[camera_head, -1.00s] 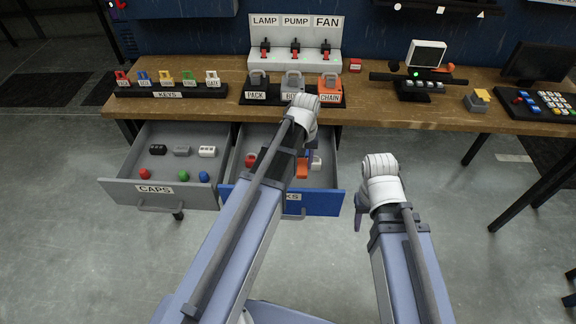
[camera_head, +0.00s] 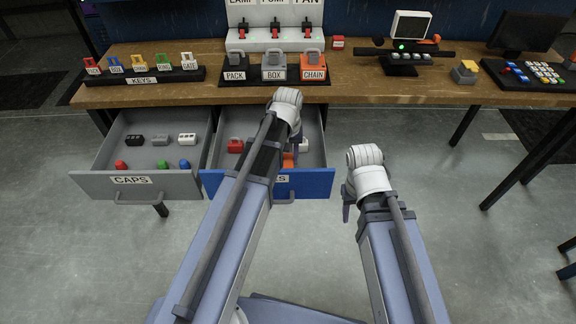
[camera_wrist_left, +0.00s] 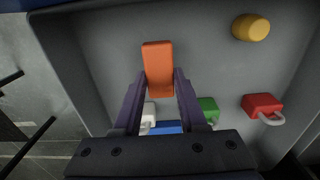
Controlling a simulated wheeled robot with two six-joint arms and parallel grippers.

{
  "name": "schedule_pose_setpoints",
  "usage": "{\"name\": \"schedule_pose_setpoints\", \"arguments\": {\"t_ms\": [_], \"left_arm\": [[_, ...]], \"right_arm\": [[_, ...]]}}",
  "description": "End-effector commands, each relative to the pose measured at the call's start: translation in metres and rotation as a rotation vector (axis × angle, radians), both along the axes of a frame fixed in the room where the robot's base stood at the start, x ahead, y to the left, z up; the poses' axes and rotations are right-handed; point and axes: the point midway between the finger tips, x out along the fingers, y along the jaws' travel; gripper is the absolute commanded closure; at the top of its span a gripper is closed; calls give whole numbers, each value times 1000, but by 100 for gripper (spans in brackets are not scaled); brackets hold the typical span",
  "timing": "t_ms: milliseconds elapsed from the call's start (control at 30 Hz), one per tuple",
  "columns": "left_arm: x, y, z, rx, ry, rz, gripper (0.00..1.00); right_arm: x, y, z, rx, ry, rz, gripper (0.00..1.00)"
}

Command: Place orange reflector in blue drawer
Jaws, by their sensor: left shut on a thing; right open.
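My left gripper (camera_wrist_left: 161,82) is shut on the orange reflector (camera_wrist_left: 158,60), a flat orange block held between its fingertips. In the left wrist view it is over the grey floor of the open blue drawer; I cannot tell whether it touches the floor. In the head view the blue drawer (camera_head: 318,184) is pulled out under the table, and the left arm reaches over its front and hides part of its inside. The reflector (camera_head: 288,160) shows partly beside the left gripper (camera_head: 293,147). My right gripper (camera_head: 348,205) is open and empty, outside the drawer at its right.
The drawer also holds a red padlock (camera_wrist_left: 262,104), a green padlock (camera_wrist_left: 207,106), a yellow cylinder (camera_wrist_left: 251,28), and blue (camera_wrist_left: 165,128) and white (camera_wrist_left: 148,113) items. The grey CAPS drawer (camera_head: 90,184) stands open at the left. The wooden table (camera_head: 350,91) edge is above both drawers.

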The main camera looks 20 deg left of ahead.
Motion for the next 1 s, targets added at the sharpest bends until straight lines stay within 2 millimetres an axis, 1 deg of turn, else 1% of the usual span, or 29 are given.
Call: {"name": "schedule_pose_setpoints", "arguments": {"t_ms": [33,233,533,667,700,933,1000], "left_arm": [[0,0,-10,0,0,0,100],[0,0,-33,0,0,0,100],[0,0,-32,0,0,0,100],[0,0,-36,0,0,0,100],[0,0,-35,0,0,0,57],[0,0,-35,0,0,0,31],[0,0,-35,0,0,0,29]], "right_arm": [[0,0,-10,0,0,0,50],[0,0,-33,0,0,0,50],[0,0,-32,0,0,0,50],[0,0,-36,0,0,0,50],[0,0,-35,0,0,0,50],[0,0,-35,0,0,0,50],[0,0,-35,0,0,0,50]]}}
